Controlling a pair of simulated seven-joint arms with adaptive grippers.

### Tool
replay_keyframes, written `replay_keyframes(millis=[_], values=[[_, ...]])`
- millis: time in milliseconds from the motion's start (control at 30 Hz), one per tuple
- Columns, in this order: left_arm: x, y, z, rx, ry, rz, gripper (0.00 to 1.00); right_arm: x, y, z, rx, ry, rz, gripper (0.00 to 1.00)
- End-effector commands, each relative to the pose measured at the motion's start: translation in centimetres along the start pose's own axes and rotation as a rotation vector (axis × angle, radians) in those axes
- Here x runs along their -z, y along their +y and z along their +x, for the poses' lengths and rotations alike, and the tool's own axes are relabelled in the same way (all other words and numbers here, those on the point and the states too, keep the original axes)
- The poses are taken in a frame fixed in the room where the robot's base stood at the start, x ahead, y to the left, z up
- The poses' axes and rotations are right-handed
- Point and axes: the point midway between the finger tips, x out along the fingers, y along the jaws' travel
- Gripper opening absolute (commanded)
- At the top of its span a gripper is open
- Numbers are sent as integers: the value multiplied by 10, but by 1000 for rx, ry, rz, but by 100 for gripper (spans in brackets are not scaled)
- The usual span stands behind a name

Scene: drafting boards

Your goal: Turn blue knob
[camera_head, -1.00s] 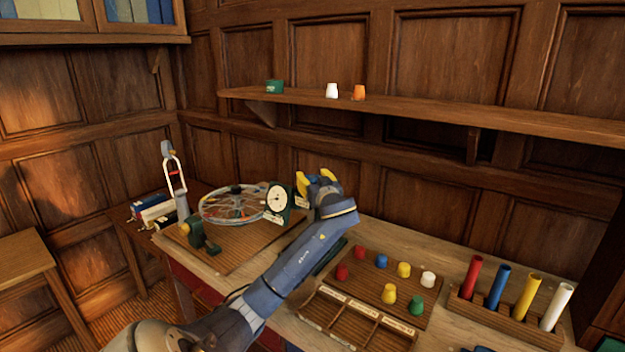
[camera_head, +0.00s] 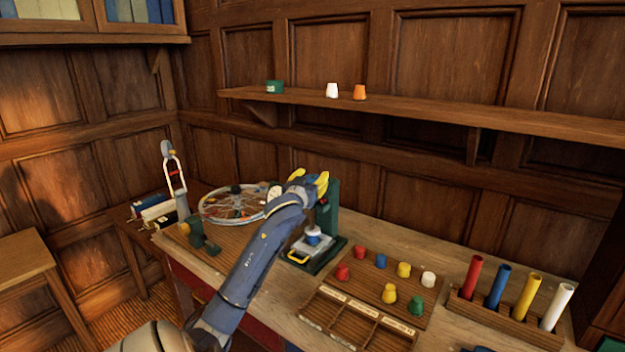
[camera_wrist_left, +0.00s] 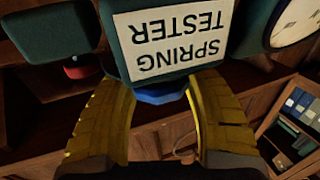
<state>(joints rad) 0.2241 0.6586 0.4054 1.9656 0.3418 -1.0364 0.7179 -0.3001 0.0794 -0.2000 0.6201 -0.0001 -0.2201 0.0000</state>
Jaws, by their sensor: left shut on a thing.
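The green spring tester (camera_head: 331,214) stands on the bench, its label reading "SPRING TESTER" upside down in the left wrist view (camera_wrist_left: 176,40). A blue knob (camera_wrist_left: 160,95) shows just beyond that label, between the yellow fingers, mostly hidden by the tester. My left gripper (camera_head: 312,181) is at the top of the tester, its fingers shut on the blue knob. My right gripper is not in view.
A spoked wheel (camera_head: 228,217) is left of the tester. A pegboard of coloured knobs (camera_head: 405,297) and a rack of coloured tubes (camera_head: 497,318) stand to the right. A wall shelf (camera_head: 430,109) runs behind, above the gripper.

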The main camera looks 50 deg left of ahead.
Motion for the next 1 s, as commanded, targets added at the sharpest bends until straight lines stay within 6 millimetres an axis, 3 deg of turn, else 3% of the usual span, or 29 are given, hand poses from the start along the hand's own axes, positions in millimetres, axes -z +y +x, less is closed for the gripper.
replay_keyframes(millis=[400, 1000], values=[[1, -2, 1, -261, -2, 7, 23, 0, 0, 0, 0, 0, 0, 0], [0, -1, 1, -461, -4, 6, 23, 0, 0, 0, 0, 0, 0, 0]])
